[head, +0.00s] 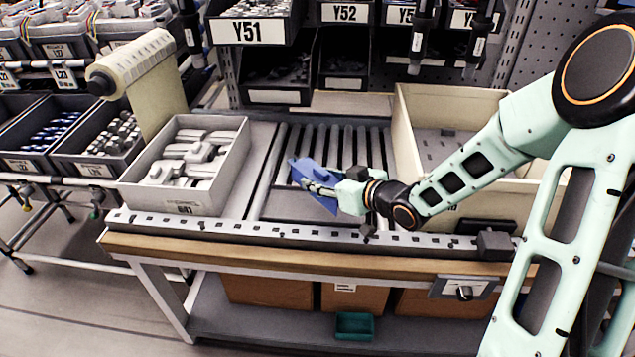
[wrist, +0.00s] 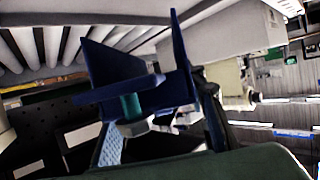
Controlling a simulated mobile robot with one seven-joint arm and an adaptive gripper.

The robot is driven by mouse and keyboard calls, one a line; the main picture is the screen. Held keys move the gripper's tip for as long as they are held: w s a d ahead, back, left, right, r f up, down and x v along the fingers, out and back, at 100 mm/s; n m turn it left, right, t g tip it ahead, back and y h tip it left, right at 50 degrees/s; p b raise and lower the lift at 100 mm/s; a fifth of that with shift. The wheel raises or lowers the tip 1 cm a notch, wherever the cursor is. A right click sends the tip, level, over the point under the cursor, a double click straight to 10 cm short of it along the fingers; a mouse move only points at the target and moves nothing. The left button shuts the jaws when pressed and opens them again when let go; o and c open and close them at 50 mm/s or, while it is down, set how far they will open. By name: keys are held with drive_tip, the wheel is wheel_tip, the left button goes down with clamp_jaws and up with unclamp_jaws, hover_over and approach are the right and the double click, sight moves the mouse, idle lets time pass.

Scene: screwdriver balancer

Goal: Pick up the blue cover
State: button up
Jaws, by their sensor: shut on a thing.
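The blue cover (head: 308,173) is a thin, angular blue part, seen in the head view above the roller section of the bench. My gripper (head: 328,188) reaches in from the right and is shut on it. In the wrist view the blue cover (wrist: 140,85) fills the middle, with flat walls standing out from a plate. My gripper's fingers (wrist: 150,125) are largely hidden behind it in that view. The cover appears tilted and held up off the rollers.
A grey bin (head: 243,165) with several white parts stands left of the rollers (head: 345,148). A large beige box (head: 402,125) stands to the right, behind my arm. A metal rail (head: 290,232) runs along the bench front. Tools hang above at the back.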

drive_tip(key=s+d+r+b, duration=0.3)
drive_tip(key=s+r, duration=0.3)
drive_tip(key=s, duration=0.4)
drive_tip(key=shift+d+r, duration=0.2)
drive_tip(key=shift+d, duration=0.2)
drive_tip(key=shift+s+r, duration=0.1)
